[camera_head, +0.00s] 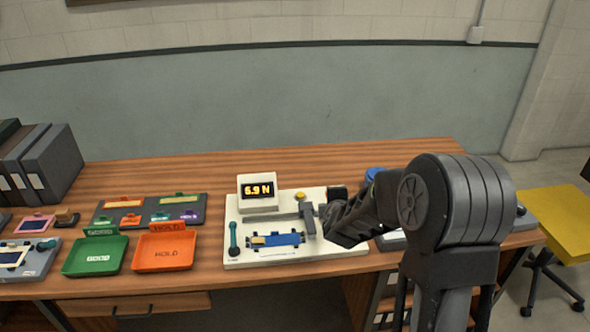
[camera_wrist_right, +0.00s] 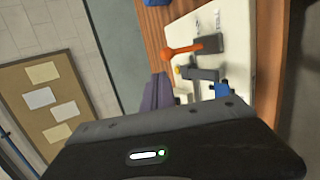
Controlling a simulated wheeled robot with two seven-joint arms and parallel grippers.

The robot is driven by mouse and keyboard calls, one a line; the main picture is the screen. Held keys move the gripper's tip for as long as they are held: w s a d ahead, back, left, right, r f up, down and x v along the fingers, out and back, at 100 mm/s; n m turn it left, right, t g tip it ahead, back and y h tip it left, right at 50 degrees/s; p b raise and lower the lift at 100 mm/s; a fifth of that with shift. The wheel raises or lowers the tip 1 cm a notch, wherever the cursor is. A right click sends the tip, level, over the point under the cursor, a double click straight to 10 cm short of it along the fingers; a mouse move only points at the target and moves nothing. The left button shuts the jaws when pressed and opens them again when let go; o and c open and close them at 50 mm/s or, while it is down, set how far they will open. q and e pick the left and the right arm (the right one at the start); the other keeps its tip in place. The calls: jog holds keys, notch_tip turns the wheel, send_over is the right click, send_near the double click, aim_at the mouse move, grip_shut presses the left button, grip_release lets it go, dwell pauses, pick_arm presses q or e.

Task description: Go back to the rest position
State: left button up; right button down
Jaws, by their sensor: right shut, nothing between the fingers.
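My right arm comes in from the right in the head view. My right gripper (camera_head: 342,225) is over the right side of the white test device (camera_head: 350,253). It is shut and empty, seen mostly from its dark body; its fingertips are hard to make out. In the right wrist view the dark gripper body fills the bottom, and the white device (camera_wrist_right: 238,20) with an orange-knobbed lever (camera_wrist_right: 180,51) lies beyond it. A blue piece with a yellowish end (camera_head: 282,240) lies on the device in the head view. My left gripper is in neither view.
The device's display (camera_head: 258,190) reads 6.9 N. Grey binders (camera_head: 50,165) stand far left. A yellow chair (camera_head: 555,220) is at right.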

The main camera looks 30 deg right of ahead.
jog(key=s+a+f+m+g+y, duration=0.1)
jog(key=s+a+f+m+y, duration=0.2)
jog(key=a+f+m, duration=0.45)
jog(key=s+a+f+m+g+y, duration=0.2)
jog(key=s+a+f+m, duration=0.15)
jog(key=a+f, duration=0.55)
jog(key=s+a+f+m+g+y, duration=0.1)
jog(key=s+a+f+g, duration=0.1)
jog(key=s+a+f, duration=0.3)
jog(key=s+a+f+m+g+y, duration=0.1)
jog(key=s+a+f, duration=0.4)
jog(key=s, duration=0.6)
jog(key=s+a+f+m+g+y+b, duration=0.1)
jog(key=s+a+f+g+y, duration=0.2)
jog(key=s+a, duration=0.5)
notch_tip(320, 180, down, 3)
jog(key=shift+s+a+r+m+g, duration=0.1)
jog(key=shift+s+a+m+g, duration=0.3)
jog(key=shift+s+g, duration=0.2)
